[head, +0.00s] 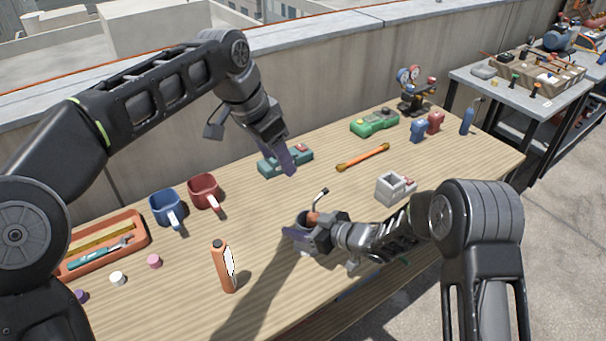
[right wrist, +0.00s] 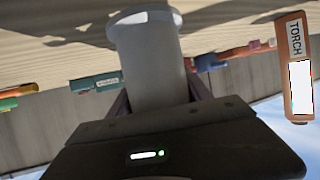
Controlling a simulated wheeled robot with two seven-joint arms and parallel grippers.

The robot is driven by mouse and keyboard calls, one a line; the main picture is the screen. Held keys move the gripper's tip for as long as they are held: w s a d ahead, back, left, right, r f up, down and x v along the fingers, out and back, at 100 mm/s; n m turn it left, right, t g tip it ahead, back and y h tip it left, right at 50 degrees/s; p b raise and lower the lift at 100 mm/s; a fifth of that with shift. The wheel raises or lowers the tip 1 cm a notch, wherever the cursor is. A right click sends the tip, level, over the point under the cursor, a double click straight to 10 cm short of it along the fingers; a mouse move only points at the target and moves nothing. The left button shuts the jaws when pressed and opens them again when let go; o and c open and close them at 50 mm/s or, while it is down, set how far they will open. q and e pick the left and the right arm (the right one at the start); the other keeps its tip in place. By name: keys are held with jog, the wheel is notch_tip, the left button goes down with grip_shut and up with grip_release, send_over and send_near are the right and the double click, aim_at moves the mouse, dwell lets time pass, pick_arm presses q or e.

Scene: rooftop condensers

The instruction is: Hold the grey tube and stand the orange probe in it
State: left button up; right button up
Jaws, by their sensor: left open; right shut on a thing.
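The grey tube (right wrist: 150,65) stands upright on the table, its flared foot on the wood in the right wrist view. My right gripper (head: 305,228) is shut around the tube and hides most of it in the head view. An orange piece with a bent black stem, seemingly the orange probe (head: 313,217), shows at the tube's mouth and leans a little. Its lower end is hidden. My left gripper (head: 284,163) is open and empty, up and left of the tube, above the table near a teal box.
An orange torch (head: 224,266) stands left of the tube; it also shows in the right wrist view (right wrist: 295,70). An orange tray (head: 143,236) lies left.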

dwell(0.3)
jog(key=o, duration=1.5)
jog(key=shift+o, duration=0.7)
jog(key=shift+o, duration=1.4)
jog(key=p+v, duration=0.3)
jog(key=v, duration=0.6)
jog(key=shift+p, duration=0.4)
